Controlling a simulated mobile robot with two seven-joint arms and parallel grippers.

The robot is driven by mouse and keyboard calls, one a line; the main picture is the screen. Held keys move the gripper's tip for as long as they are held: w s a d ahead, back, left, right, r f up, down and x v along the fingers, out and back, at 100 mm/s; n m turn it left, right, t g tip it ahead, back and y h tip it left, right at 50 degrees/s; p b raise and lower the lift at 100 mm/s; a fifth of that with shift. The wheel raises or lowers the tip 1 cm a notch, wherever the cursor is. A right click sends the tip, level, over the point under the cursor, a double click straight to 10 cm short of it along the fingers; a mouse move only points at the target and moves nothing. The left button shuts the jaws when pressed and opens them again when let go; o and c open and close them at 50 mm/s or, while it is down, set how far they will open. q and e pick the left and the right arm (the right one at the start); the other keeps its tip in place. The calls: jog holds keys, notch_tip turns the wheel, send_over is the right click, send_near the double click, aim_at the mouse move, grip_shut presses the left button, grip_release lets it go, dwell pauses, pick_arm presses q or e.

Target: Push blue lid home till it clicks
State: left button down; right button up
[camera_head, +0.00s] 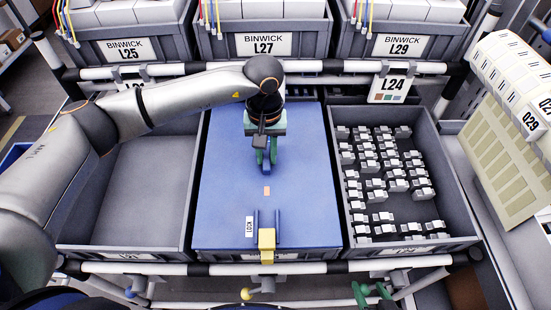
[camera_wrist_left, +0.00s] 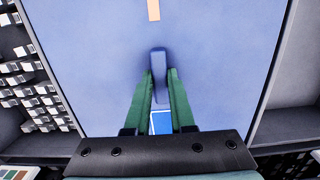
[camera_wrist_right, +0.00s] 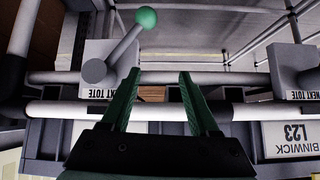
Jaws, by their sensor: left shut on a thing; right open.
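The blue lid (camera_head: 225,190) covers the middle tote in the head view and looks flat; any gap at its edges cannot be told. It carries a LOCK label (camera_head: 249,227), a small orange mark (camera_head: 267,191) and a yellow latch piece (camera_head: 267,246) at its front edge. My left gripper (camera_head: 267,163) is over the lid's back half, its green fingers shut on the lid's blue handle (camera_wrist_left: 158,62), which shows between the fingertips in the left wrist view. My right gripper (camera_wrist_right: 159,76) is open and empty in front of the rack rails; its fingertips show at the head view's bottom edge.
An empty grey tote (camera_head: 135,190) stands left of the lid. A tote (camera_head: 455,200) with several small grey parts stands right. Upper bins and a rail with an L24 sign (camera_head: 392,86) run behind. A green-knobbed lever (camera_wrist_right: 146,17) stands near my right gripper.

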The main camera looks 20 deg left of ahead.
aim_at(266, 156)
pick_arm(q)
notch_tip(266, 156, up, 5)
jog(key=shift+w+a+r+p, duration=0.1)
jog(key=shift+p, duration=0.85)
jog(key=shift+r, duration=0.25)
